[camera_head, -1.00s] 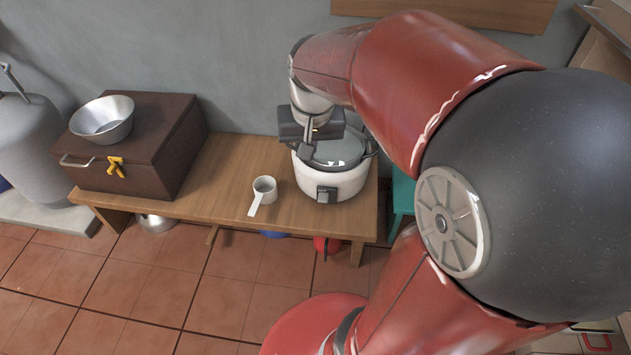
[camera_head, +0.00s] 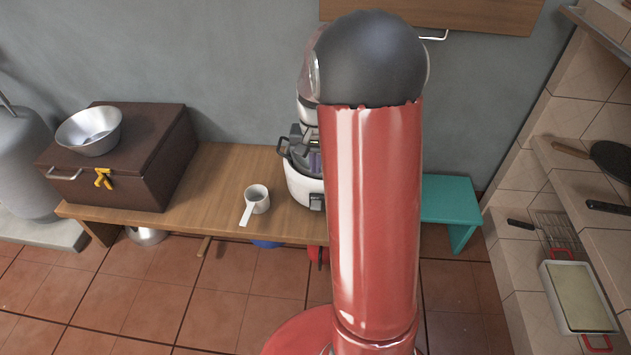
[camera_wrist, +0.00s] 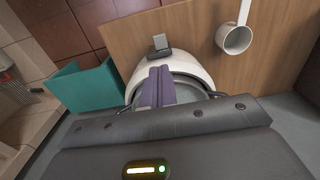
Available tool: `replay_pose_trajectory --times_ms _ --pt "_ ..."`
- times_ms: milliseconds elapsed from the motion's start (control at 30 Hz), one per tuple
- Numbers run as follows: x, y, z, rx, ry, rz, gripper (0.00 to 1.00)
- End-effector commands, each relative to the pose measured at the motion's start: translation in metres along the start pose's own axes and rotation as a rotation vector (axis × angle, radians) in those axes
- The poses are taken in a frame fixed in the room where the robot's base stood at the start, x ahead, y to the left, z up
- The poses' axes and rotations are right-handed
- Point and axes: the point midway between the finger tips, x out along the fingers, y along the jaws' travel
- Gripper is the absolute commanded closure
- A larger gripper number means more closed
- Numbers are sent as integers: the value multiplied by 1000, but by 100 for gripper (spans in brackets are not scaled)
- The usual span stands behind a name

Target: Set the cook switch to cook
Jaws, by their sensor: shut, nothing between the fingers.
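The white rice cooker (camera_head: 302,188) stands on the wooden bench, largely hidden behind my arm in the head view. Its dark cook switch (camera_head: 317,202) is on the front, partly covered by my arm. In the wrist view the cooker (camera_wrist: 184,62) shows its grey lid, and the switch (camera_wrist: 160,42) juts out on its front side. My gripper (camera_wrist: 159,70) is shut and empty, its purple fingers together over the lid and pointing toward the switch side. Whether the fingers touch the lid, I cannot tell. The fingers are apart from the switch in the picture.
A white cup with a handle (camera_head: 257,197) stands on the bench (camera_head: 190,212) left of the cooker. A brown box (camera_head: 130,170) with a metal bowl (camera_head: 90,128) sits further left. A teal stool (camera_head: 450,200) is at the right. The bench between box and cup is clear.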

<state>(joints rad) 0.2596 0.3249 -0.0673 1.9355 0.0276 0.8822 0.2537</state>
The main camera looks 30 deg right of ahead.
Motion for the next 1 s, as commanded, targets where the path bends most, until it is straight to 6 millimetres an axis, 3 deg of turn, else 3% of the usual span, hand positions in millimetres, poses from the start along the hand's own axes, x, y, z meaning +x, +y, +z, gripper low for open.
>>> replay_pose_trajectory --times_ms 400,600,800,1000 --pt "86 0 1 0 -6 1 100" --pt "117 0 1 0 -2 0 100" --pt "130 0 0 0 0 0 100" --pt "132 0 0 0 0 0 100"
